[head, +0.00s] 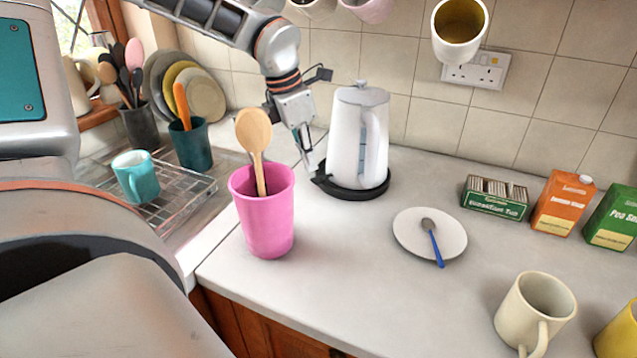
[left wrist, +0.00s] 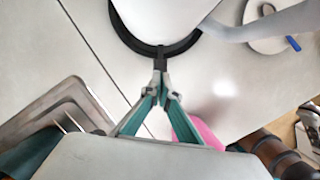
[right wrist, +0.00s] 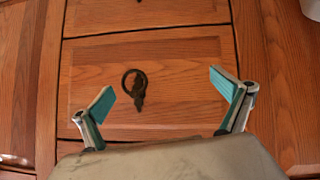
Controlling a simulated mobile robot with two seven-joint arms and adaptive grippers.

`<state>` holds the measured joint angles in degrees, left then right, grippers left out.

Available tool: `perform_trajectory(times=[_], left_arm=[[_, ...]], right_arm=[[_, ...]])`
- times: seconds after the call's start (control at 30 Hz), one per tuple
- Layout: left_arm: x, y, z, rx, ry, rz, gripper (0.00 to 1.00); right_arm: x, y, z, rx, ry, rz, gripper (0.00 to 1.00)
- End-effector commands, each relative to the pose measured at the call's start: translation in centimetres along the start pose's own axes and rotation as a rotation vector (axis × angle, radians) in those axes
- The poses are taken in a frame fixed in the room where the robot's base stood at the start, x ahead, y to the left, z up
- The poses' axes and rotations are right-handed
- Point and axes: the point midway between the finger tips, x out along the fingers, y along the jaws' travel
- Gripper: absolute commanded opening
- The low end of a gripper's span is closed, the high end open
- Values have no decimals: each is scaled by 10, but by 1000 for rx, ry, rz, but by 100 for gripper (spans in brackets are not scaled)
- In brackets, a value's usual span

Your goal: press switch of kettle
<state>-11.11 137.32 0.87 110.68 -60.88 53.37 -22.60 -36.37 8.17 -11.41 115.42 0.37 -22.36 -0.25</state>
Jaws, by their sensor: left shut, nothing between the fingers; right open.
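The white kettle (head: 346,135) stands upright on its black round base (head: 362,193) at the back of the counter. A small black tab, which looks like the switch (head: 320,179), sticks out at the kettle's lower left. My left gripper (head: 312,168) is shut and empty, pointing down right at this tab. In the left wrist view its closed fingertips (left wrist: 160,72) meet or nearly meet the tab (left wrist: 161,55); I cannot tell whether they touch. My right gripper (right wrist: 160,90) is open and empty in front of a wooden drawer (right wrist: 185,75); the head view does not show it.
A pink cup (head: 264,215) with a wooden spoon stands close in front of the left gripper. A plate (head: 405,232) with a blue-handled spoon lies right of the kettle. A wire rack (head: 185,205) is at left, mugs hang above. The counter's front middle is clear.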

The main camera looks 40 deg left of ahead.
Motion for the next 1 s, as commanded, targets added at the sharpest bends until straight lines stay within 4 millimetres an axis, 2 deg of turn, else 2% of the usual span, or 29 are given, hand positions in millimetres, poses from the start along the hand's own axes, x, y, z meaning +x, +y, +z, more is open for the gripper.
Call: perform_trajectory(times=[0.03,0.2,0.67,0.87,1.0], left_arm=[[9,0,-1,0,5,-2,0],[20,0,0,0,2,-1,0],[23,0,0,1,-1,1,0],[32,0,-2,0,2,-1,0],[46,0,-5,0,4,-2,0]], right_arm=[[2,1,2,-2,-1,2,100],[6,6,-5,-8,15,11,100],[5,4,-3,-7,10,10,100],[7,0,8,-4,-3,4,100],[10,-5,24,0,-23,-3,100]])
